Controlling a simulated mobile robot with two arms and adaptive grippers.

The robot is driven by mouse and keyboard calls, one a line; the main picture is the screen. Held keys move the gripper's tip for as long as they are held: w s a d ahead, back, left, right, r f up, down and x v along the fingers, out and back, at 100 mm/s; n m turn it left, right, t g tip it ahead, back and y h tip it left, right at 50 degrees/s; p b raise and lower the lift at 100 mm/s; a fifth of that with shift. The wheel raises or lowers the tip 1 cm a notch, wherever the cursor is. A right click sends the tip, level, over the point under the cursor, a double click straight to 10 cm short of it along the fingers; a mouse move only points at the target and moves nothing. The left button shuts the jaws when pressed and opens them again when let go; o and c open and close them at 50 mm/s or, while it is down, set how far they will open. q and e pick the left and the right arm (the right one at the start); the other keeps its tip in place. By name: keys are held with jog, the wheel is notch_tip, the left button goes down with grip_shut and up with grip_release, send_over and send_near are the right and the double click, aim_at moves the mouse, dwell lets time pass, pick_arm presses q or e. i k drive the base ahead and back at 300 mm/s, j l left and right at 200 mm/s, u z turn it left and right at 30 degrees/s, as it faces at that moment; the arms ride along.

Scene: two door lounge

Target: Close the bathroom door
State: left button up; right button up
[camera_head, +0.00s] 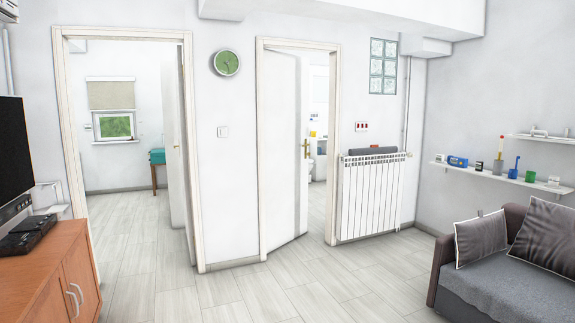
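The bathroom door (283,150) is a white panel in the right-hand doorway (261,130). It stands partly open, with its left side at the left jamb and its free edge away from the right jamb. A brass-coloured handle (306,149) sits near its right edge. Through the gap I see part of a white toilet (310,165) and small items on a shelf. Neither of my grippers is in view.
Another doorway (70,130) at left has its door (174,145) open, showing a room with a window. A radiator (370,198) stands right of the bathroom doorway. A sofa (500,285) is at right, a wooden cabinet (55,285) at left. The middle floor is clear.

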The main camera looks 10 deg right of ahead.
aim_at(286, 98)
jog(key=i+z, duration=0.35)
jog(key=i, duration=0.8)
jog(key=i+l, duration=0.15)
jog(key=i, duration=2.3)
jog(key=i+l, duration=0.1)
jog(key=i, duration=2.35)
